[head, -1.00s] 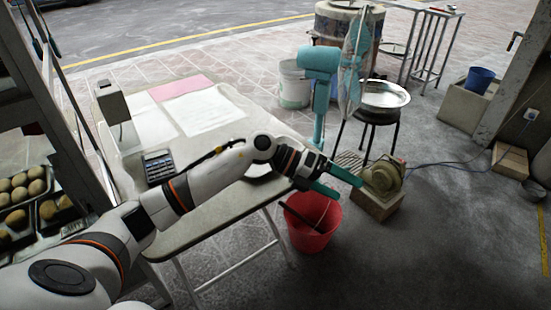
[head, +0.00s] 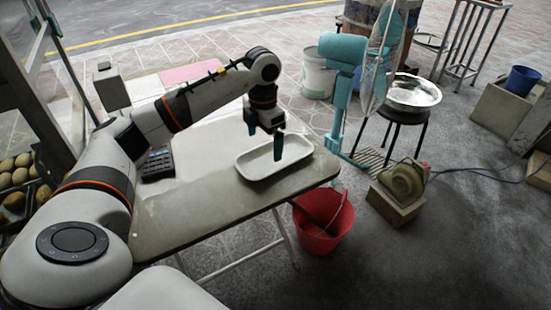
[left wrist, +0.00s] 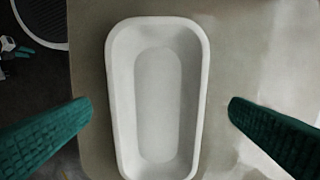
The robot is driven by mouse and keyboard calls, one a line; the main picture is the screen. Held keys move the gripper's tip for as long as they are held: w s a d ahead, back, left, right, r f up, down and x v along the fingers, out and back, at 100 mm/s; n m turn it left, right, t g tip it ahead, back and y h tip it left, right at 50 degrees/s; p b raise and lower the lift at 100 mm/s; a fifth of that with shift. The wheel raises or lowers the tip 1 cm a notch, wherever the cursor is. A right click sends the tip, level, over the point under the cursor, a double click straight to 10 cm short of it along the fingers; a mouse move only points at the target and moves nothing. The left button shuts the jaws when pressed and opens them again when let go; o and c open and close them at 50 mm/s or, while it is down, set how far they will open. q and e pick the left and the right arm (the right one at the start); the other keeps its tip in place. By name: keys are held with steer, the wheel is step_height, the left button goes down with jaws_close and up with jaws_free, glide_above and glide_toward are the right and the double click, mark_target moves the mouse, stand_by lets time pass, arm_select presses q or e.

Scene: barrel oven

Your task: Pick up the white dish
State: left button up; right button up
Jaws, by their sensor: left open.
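The white dish (head: 258,165) is a shallow, long tray with rounded corners, lying empty on the table near its right end. In the left wrist view the dish (left wrist: 123,110) fills the middle of the picture. My left gripper (head: 265,143) points down above the dish and hides part of it in the head view. Its green fingers are open, one on each side of the dish in the left wrist view (left wrist: 160,130), with a gap to the dish on both sides. My right gripper is not in view.
The pale table (head: 190,215) has papers and a dark calculator (head: 158,164) on it. A red bucket (head: 322,230) stands on the floor by the table's right end. The front of the tabletop is bare.

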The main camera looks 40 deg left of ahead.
mark_target(264, 164)
arm_select(q)
steer(key=f, duration=0.5)
steer(key=shift+s+f, duration=0.25)
steer(key=shift+f, duration=0.1)
steer(key=shift+c, duration=0.2)
steer(key=c, duration=0.8)
